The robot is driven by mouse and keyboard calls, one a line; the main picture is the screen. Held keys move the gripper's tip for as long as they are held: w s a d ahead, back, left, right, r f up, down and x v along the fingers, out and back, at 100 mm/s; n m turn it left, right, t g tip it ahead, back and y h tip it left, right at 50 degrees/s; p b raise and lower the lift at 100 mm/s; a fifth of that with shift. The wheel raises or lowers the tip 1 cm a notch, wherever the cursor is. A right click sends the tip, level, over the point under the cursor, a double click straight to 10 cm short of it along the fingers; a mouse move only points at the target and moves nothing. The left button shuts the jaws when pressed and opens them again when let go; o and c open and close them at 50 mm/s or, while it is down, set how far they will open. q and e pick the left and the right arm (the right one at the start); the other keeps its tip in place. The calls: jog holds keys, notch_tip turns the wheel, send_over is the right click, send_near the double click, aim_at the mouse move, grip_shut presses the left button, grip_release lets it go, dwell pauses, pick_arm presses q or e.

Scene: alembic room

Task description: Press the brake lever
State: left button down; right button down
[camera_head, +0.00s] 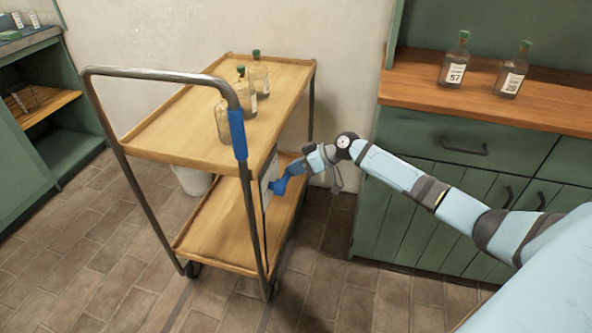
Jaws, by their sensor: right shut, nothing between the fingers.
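A wooden two-shelf cart (180,130) with a dark metal frame stands left of centre. A blue piece (237,134) sits on the near right upright of its push handle, just below the bend; it looks like the brake lever, though I cannot be sure. My right gripper (276,187), with blue fingers, is shut and empty. It shows lower and to the right of the blue piece, apart from it, by the cart's right side. A pale panel (267,176) is partly hidden behind it. My left gripper is out of view.
A green cabinet (440,160) with a wooden top and two bottles (455,62) is at the right. Tiled floor in front is clear.

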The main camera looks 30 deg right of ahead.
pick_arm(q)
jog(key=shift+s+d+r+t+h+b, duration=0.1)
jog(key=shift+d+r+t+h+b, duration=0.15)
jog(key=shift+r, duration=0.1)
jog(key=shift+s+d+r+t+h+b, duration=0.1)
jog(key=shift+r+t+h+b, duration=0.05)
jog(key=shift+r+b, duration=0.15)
pick_arm(e)
jog(key=shift+w+a+f+m+g+y, duration=0.1)
jog(key=shift+f+m+g+y, duration=0.4)
jog(key=shift+f+m+y, duration=0.35)
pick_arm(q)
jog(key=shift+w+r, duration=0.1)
